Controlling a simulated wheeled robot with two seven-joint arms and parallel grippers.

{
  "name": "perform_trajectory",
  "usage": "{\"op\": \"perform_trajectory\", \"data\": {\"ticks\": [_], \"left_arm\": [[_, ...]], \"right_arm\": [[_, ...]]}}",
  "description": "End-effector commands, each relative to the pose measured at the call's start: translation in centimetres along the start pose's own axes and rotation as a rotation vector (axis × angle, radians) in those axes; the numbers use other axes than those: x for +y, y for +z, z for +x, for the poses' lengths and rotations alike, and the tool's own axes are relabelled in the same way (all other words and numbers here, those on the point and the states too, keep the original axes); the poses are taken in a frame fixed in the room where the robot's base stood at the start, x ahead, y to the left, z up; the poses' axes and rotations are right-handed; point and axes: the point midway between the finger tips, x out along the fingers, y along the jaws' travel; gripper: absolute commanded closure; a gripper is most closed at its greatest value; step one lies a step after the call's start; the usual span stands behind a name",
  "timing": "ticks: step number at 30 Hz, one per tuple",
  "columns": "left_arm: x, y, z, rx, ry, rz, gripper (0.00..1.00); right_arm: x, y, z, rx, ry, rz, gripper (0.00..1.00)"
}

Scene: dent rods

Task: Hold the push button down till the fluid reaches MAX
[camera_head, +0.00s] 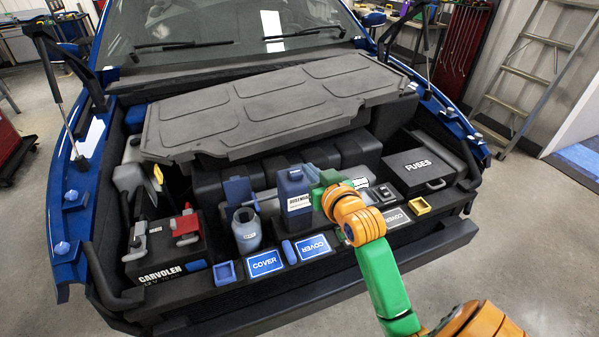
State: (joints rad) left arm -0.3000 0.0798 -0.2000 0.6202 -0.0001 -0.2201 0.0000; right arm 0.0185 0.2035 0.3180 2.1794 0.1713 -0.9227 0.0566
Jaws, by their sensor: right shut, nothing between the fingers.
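My right arm, green and orange, comes in from the lower right. Its gripper (320,184) is shut and empty, at the right side of a dark blue container (294,192) with a white label. I cannot tell whether it touches the container. The push button cannot be made out; the gripper and wrist cover part of that area. A pale, translucent tank (130,178) stands at the left of the engine bay, but no fluid level or MAX mark is readable. My left gripper is not in view.
A grey-blue canister (246,232) stands left of the blue container. A battery (168,254) with a red clamp is at the left. Blue COVER plates (266,263) lie along the front edge. A black FUSES box (418,170) is at the right. A large black cover (270,105) lies across the back.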

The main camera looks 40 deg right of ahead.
Motion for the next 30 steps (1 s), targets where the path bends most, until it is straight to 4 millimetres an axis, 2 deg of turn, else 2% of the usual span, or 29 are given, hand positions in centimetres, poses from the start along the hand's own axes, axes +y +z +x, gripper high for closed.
{"op": "perform_trajectory", "data": {"ticks": [10,12,18,30], "left_arm": [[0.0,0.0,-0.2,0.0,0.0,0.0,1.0],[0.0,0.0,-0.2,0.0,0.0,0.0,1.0],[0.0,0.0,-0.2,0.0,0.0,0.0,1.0],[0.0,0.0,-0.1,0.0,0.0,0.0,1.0]], "right_arm": [[0.0,-0.1,7.6,0.0,0.001,0.001,1.0],[0.0,1.6,7.7,-0.004,0.001,0.0,1.0],[0.0,3.6,8.1,-0.001,0.001,0.001,1.0],[0.1,4.1,8.2,0.0,0.002,0.0,1.0]]}}
